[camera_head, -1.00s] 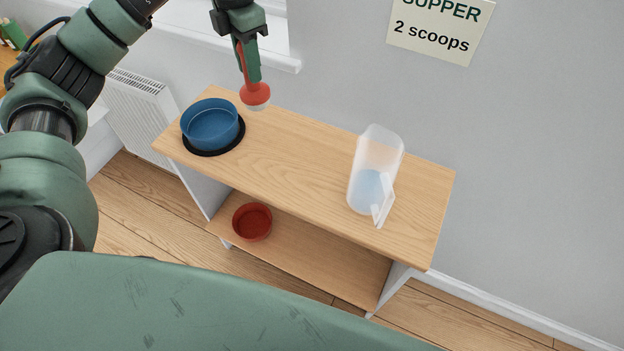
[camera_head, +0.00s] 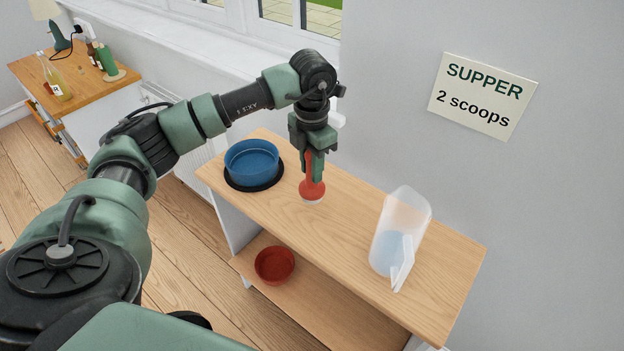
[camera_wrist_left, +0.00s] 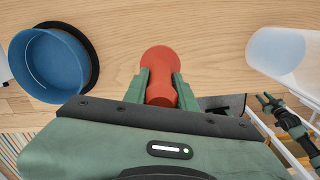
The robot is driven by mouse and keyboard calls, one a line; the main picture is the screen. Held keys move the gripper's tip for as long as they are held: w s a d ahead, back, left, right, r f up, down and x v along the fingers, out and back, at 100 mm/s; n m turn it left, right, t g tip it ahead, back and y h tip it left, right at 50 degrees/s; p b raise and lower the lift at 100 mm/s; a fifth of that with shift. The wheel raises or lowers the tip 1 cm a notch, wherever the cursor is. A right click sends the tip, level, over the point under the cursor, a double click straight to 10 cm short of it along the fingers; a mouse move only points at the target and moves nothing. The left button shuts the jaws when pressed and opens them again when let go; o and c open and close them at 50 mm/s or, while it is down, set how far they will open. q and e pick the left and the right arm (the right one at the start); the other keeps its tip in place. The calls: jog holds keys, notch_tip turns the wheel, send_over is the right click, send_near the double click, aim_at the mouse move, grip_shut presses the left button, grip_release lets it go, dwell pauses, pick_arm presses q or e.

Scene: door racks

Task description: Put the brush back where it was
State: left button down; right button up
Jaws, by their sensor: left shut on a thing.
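The red brush (camera_head: 312,188) with pale bristles hangs upright, head down, in my left gripper (camera_head: 312,172). The gripper is shut on its handle. The brush is over the wooden top of the shelf unit (camera_head: 345,225), between the blue bowl and the clear container; I cannot tell whether its bristles touch the wood. In the left wrist view the red brush (camera_wrist_left: 160,60) shows between the green fingers of my left gripper (camera_wrist_left: 160,78). My right gripper (camera_wrist_left: 266,100) shows small at the right of that view, its fingers apart and empty.
A blue bowl (camera_head: 252,160) sits on a black round mat (camera_head: 262,183) at the left end. A translucent container (camera_head: 400,230) stands at the right. A red bowl (camera_head: 274,264) is on the lower shelf. A "SUPPER 2 scoops" sign (camera_head: 483,95) hangs on the wall.

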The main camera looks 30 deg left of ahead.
pick_arm(q)
jog(key=shift+f, duration=0.35)
notch_tip(320, 180, down, 4)
jog(key=shift+f+p, duration=0.1)
jog(key=shift+p, duration=0.25)
jog(key=shift+f, duration=0.1)
jog(key=c, duration=1.1)
grip_release()
jog(key=shift+c, duration=0.2)
